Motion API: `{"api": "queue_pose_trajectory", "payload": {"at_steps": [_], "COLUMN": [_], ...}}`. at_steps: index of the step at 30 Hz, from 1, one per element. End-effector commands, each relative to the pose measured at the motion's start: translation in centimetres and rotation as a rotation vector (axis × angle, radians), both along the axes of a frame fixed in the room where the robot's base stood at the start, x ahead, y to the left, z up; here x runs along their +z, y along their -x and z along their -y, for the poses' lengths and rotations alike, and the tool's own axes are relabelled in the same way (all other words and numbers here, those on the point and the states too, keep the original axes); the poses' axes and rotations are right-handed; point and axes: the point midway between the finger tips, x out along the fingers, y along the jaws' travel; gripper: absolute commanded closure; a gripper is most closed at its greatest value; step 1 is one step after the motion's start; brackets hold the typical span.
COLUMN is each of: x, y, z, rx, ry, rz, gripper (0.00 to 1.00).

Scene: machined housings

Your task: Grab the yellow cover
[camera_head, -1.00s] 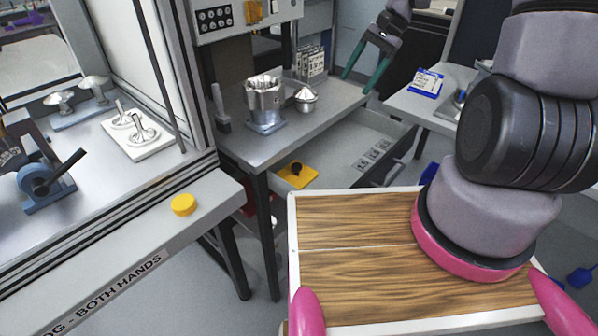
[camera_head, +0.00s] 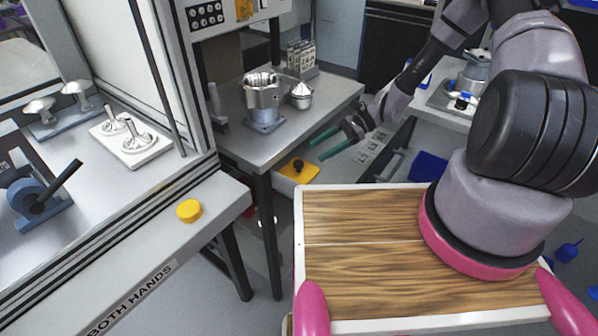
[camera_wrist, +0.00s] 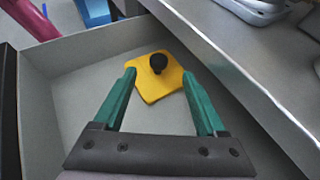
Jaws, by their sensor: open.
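The yellow cover (camera_head: 299,171) is a flat yellow plate with a black knob, lying in an open drawer under the grey bench. In the wrist view the yellow cover (camera_wrist: 167,84) lies flat on the drawer floor, a little beyond my fingertips. My gripper (camera_head: 313,151) has green fingers and is open and empty, above the drawer and to the right of the cover in the head view. In the wrist view my gripper (camera_wrist: 161,78) has its fingers spread, with the cover and knob showing between and beyond the tips.
The open drawer (camera_wrist: 40,70) has grey walls around the cover. The bench edge (camera_wrist: 240,85) runs close on the right in the wrist view. A metal housing (camera_head: 263,98) stands on the bench (camera_head: 240,148). A round yellow button (camera_head: 189,210) is on the machine ledge.

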Motion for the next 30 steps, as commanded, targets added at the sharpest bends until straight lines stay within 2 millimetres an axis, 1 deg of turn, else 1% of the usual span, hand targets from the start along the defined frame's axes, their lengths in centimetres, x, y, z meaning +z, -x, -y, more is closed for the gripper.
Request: {"api": "queue_pose_trajectory", "payload": {"at_steps": [1,3,11,15,19,22,28,29,30], "x": [-0.4,-0.8,-1.9,-3.0,-3.7,-4.0,-4.0,-4.0,-4.0], "y": [0.4,0.7,1.3,2.0,2.4,2.5,2.5,2.5,2.5], "z": [-0.9,-1.7,-3.5,-5.3,-6.7,-7.1,-7.2,-7.2,-7.2], "rx": [0.003,0.003,0.003,0.004,0.002,0.002,0.002,0.002,0.002], "ry": [-0.001,-0.002,-0.001,-0.001,-0.001,0.001,0.001,0.001,0.001], "rz": [-0.003,-0.001,-0.001,-0.001,0.000,0.002,0.002,0.002,0.002], "gripper": [0.26,0.26,0.26,0.26,0.26,0.26,0.26,0.34,0.49]}}
